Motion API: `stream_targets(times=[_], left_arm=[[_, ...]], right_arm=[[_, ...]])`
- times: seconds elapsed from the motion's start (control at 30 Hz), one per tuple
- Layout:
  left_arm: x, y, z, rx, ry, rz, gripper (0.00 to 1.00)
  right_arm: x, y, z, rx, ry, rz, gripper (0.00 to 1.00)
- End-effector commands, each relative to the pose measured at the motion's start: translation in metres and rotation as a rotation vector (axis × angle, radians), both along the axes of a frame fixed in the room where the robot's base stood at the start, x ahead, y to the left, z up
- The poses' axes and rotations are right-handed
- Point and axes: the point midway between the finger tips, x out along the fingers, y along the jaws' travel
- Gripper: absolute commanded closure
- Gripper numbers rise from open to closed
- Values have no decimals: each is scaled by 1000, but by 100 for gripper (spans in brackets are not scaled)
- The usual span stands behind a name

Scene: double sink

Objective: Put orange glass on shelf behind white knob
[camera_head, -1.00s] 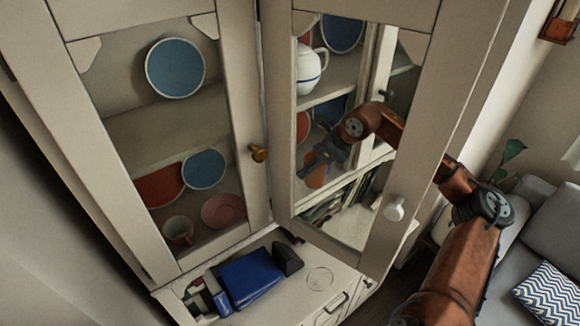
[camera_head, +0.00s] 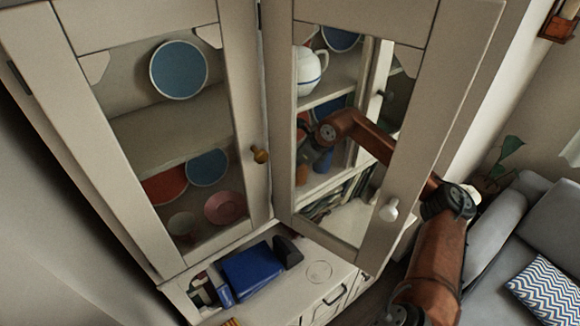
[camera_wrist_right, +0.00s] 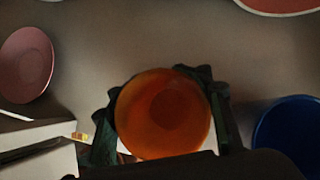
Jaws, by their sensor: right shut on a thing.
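The orange glass (camera_wrist_right: 163,113) is between the dark fingers of my right gripper in the right wrist view, its round end facing the camera. In the head view my right arm reaches behind the glass of the right-hand cabinet door, which carries the white knob (camera_head: 389,210). My right gripper (camera_head: 306,158) shows through that pane, shut on the orange glass, at the height of the lower shelf (camera_head: 335,177). A patch of the orange glass (camera_head: 302,174) shows there. Whether it touches the shelf cannot be told. My left gripper is not in view.
A blue cup (camera_wrist_right: 290,130) is right of the held glass and a pink saucer (camera_wrist_right: 27,64) is left. A white teapot (camera_head: 309,70) stands on the shelf above. The left door with the brass knob (camera_head: 260,155) is shut. A blue box (camera_head: 253,272) lies on the counter.

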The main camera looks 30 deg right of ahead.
Motion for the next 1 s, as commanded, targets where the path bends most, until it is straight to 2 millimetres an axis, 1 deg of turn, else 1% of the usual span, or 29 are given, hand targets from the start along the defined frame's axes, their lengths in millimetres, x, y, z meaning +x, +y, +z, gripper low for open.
stream_targets(times=[0.07, 0.1, 0.43, 0.67, 0.77, 0.87, 1.0], left_arm=[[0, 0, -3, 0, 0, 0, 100], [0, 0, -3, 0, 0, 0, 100], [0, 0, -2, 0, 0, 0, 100], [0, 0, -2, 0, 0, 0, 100], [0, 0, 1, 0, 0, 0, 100], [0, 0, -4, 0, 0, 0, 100], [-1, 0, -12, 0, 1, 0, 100]], right_arm=[[0, 0, -2, 0, -1, 0, 88], [0, 0, -4, 0, 0, 0, 58], [0, 0, -2, 0, 0, 0, 35], [0, 0, -2, 0, 0, 0, 35], [0, 0, 1, 0, 0, 0, 35], [-4, -4, 9, -3, -4, -2, 35], [-16, -10, 27, -4, -2, -2, 35]])
